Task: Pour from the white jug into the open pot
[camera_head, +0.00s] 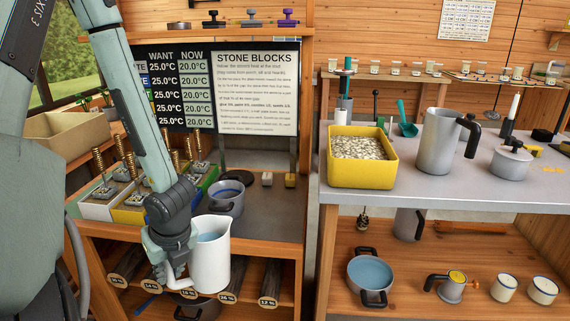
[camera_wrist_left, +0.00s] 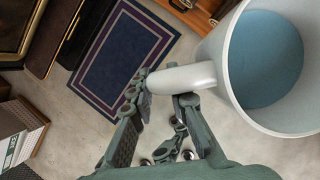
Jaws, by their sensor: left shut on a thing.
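The white jug (camera_head: 210,262) hangs upright in front of the left bench, below bench-top height in the picture. Bluish liquid shows inside it, also in the left wrist view, where the jug (camera_wrist_left: 228,70) fills the right side. My left gripper (camera_head: 178,277) is shut on the jug's handle, at the jug's left; the fingers (camera_wrist_left: 165,100) close around the handle in the wrist view. A grey open pot (camera_head: 228,201) with a dark handle stands on the left bench, just behind and above the jug. Its inside is partly visible. My right gripper is not in view.
A two-handled pot with blue contents (camera_head: 370,273) sits on the right lower shelf. A yellow bin (camera_head: 361,175) of pale pellets and a steel pitcher (camera_head: 437,140) stand on the right bench. Sample boxes with springs (camera_head: 132,198) crowd the left bench. A gap separates the benches.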

